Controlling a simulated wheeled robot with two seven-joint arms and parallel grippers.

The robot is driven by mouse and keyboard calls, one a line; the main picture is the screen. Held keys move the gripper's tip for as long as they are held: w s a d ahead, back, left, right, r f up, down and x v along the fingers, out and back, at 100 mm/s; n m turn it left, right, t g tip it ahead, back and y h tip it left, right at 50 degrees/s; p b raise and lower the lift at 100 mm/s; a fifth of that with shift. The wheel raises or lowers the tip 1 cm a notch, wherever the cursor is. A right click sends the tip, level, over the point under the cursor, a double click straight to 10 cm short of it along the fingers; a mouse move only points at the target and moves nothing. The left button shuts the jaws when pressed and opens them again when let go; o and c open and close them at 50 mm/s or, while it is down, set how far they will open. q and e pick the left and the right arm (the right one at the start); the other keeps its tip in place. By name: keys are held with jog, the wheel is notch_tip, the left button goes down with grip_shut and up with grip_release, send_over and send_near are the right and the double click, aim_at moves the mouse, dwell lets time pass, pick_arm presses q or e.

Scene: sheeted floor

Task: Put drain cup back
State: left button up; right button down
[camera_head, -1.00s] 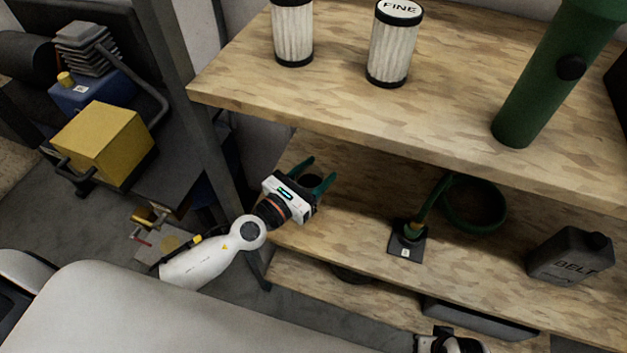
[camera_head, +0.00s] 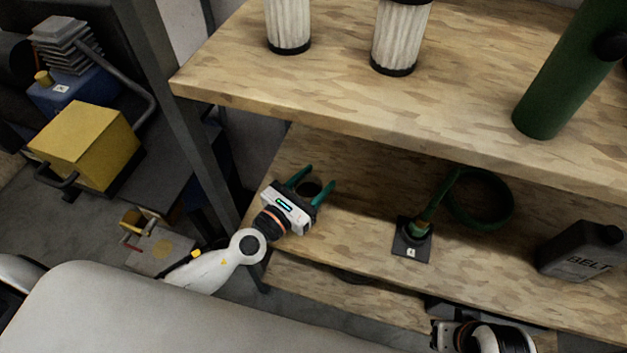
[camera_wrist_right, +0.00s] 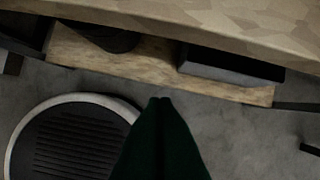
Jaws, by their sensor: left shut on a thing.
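The drain cup (camera_head: 311,189), a small dark round cup, is at the left end of the middle shelf (camera_head: 345,225). My left gripper (camera_head: 317,178) has its green fingers on either side of it and is shut on it. The gripper body hides the cup's near side, and I cannot tell whether its base touches the shelf. My right gripper (camera_wrist_right: 160,102) is shut and empty in the right wrist view, pointing at the lower shelf. Its fingers are not visible in the head view, where my right wrist shows at the bottom.
The top shelf (camera_head: 330,95) overhangs the middle one and holds pleated filters (camera_head: 400,38) and a green cylinder (camera_head: 560,90). A green hose (camera_head: 480,200) with a black base and a grey BELT container (camera_head: 580,252) stand on the middle shelf. A dark post (camera_head: 185,140) rises left.

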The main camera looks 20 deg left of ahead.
aim_at(301, 196)
pick_arm(q)
jog(key=o, duration=1)
jog(key=shift+o, duration=0.2)
jog(key=shift+r, duration=0.15)
pick_arm(e)
jog(key=shift+r, duration=0.15)
pick_arm(q)
jog(key=v, duration=0.2)
jog(key=b+v, duration=0.1)
jog(key=v, duration=0.1)
jog(key=shift+f, duration=0.3)
jog(key=b+v, duration=0.1)
jog(key=v, duration=0.4)
jog(key=shift+s+r, duration=0.1)
jog(key=shift+b+v, duration=0.4)
jog(key=shift+v, duration=0.65)
jog(key=shift+s+a+r, duration=0.2)
jog(key=shift+s, duration=0.1)
pick_arm(e)
jog(key=shift+w+a+r+t, duration=0.1)
jog(key=shift+w+a+t, duration=0.15)
jog(key=shift+w+t, duration=0.45)
jog(key=shift+s, duration=0.1)
